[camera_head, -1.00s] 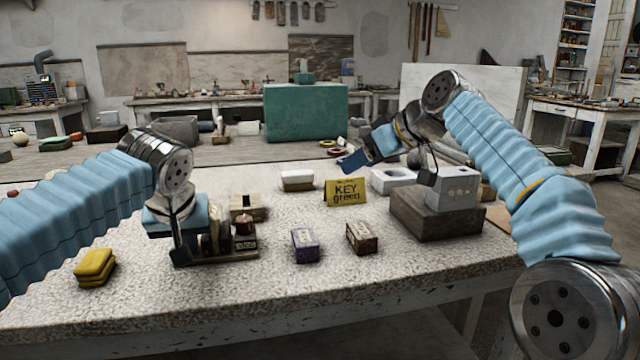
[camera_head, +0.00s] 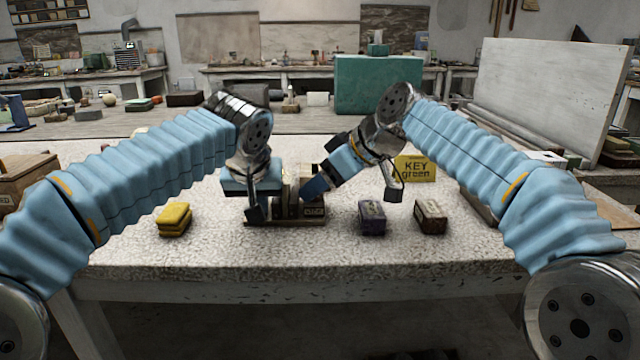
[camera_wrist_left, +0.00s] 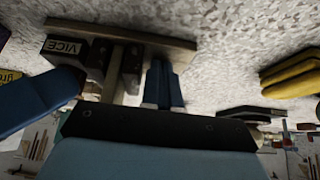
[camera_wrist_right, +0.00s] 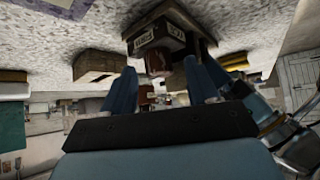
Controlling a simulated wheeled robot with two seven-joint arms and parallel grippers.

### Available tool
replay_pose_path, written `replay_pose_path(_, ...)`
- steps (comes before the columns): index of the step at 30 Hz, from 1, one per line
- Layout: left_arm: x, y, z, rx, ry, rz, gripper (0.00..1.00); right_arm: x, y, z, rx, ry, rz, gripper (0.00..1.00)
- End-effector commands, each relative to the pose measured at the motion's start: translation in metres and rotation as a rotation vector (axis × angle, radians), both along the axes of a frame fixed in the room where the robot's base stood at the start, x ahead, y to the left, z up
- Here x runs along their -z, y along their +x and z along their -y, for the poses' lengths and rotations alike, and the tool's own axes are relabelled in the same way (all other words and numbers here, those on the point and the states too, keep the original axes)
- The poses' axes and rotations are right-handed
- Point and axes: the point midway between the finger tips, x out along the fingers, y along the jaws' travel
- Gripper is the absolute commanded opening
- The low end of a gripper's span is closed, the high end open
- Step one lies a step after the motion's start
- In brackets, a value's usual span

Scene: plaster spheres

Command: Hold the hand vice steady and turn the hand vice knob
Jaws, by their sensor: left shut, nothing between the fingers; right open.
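The hand vice (camera_head: 313,211) is a dark wooden piece on a flat base in the middle of the bench. Its VICE label shows in the left wrist view (camera_wrist_left: 62,47) and right wrist view (camera_wrist_right: 150,36). My left gripper (camera_head: 256,212) is at the vice's left end, its blue fingers (camera_wrist_left: 161,68) shut with nothing between them. My right gripper (camera_head: 314,187) reaches in from the right, just above the vice. In the right wrist view its fingers (camera_wrist_right: 160,70) are apart, with a reddish-brown part, possibly the knob, seen between them. Contact with it cannot be told.
Yellow sponges (camera_head: 174,218) lie left of the vice. A purple box (camera_head: 372,218) and a brown box (camera_head: 431,217) stand to its right. A yellow KEY green sign (camera_head: 415,168) stands behind them. The bench front is clear.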

Motion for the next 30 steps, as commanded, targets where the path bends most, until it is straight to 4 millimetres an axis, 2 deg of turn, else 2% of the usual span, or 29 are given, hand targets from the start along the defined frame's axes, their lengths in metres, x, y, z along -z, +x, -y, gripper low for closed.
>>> replay_pose_path(1, 0.0073, -0.0007, -0.0001, -0.001, 0.007, -0.017, 0.0, 0.0037, 0.0012, -0.0022, 0.0, -0.001, -0.001, 0.59)
replay_pose_path(11, 0.0074, -0.0006, -0.0001, -0.001, 0.007, -0.017, 0.0, 0.0058, 0.0029, -0.0037, 0.001, 0.0, 0.001, 0.58)
replay_pose_path(21, 0.0074, -0.0005, -0.0002, -0.001, 0.007, -0.017, 0.0, 0.0056, 0.0026, -0.0036, 0.001, 0.0, 0.001, 0.06)
replay_pose_path(22, 0.0074, -0.0005, -0.0002, -0.001, 0.007, -0.017, 0.0, 0.0056, 0.0026, -0.0036, 0.001, 0.0, 0.001, 0.03)
replay_pose_path(30, 0.0074, -0.0004, -0.0002, -0.001, 0.006, -0.017, 0.0, 0.0056, 0.0015, -0.0042, 0.037, -0.002, -0.002, 0.03)
